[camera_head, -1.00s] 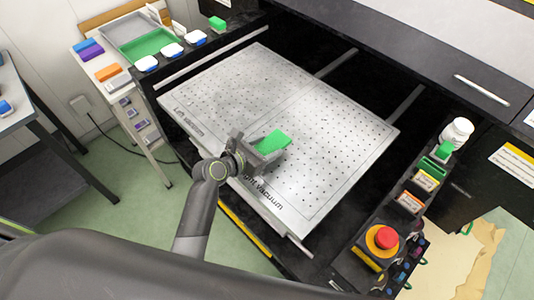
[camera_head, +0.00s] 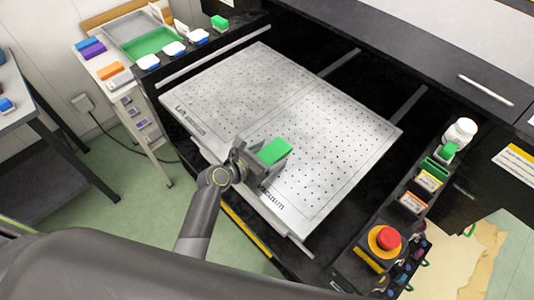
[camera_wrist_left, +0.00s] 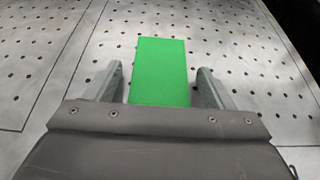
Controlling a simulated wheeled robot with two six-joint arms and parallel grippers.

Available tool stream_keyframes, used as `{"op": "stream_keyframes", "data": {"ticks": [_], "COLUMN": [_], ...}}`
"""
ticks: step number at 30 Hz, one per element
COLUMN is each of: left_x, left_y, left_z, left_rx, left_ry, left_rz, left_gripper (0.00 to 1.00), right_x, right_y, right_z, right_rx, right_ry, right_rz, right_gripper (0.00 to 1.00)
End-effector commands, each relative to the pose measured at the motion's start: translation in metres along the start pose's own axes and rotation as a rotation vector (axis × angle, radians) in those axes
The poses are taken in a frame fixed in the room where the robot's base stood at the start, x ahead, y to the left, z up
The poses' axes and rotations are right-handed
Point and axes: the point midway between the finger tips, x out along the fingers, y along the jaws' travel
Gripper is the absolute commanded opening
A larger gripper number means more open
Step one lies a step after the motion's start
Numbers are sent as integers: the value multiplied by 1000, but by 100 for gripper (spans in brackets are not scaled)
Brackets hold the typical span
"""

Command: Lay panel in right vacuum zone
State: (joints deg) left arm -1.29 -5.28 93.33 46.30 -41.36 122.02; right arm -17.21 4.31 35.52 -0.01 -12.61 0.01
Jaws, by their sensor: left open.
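The flat green panel (camera_head: 276,150) lies on the perforated vacuum table (camera_head: 335,130), in the right zone near its front edge. In the left wrist view the panel (camera_wrist_left: 160,70) is a plain green rectangle pointing away from me. My left gripper (camera_head: 268,157) is open at the panel's near end. Its fingers (camera_wrist_left: 160,82) stand on either side of the panel, with a narrow gap at each side. The panel's near end is hidden by the gripper body. The zone's printed label is partly covered by my gripper. My right gripper is not in view.
A red emergency button (camera_head: 388,238) and a white bottle (camera_head: 460,132) stand on the black strip at the right. The rest of the table top is clear.

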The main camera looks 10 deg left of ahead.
Motion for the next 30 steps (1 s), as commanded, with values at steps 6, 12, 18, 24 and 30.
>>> {"op": "stream_keyframes", "data": {"ticks": [6, 12, 18, 24, 30], "left_x": [-2, -26, -64, -99, -118], "left_y": [0, 0, 0, 0, 0], "left_z": [4, 2, 2, 2, 2], "left_rx": [0, 0, 2, 3, 1], "left_ry": [-1, 1, 1, 2, 0], "left_rz": [0, 1, 2, 1, 0], "left_gripper": [76, 76, 76, 76, 76], "right_x": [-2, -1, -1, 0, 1], "right_y": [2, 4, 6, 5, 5], "right_z": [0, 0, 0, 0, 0], "right_rx": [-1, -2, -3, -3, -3], "right_ry": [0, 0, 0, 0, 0], "right_rz": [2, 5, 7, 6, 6], "right_gripper": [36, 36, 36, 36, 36]}}
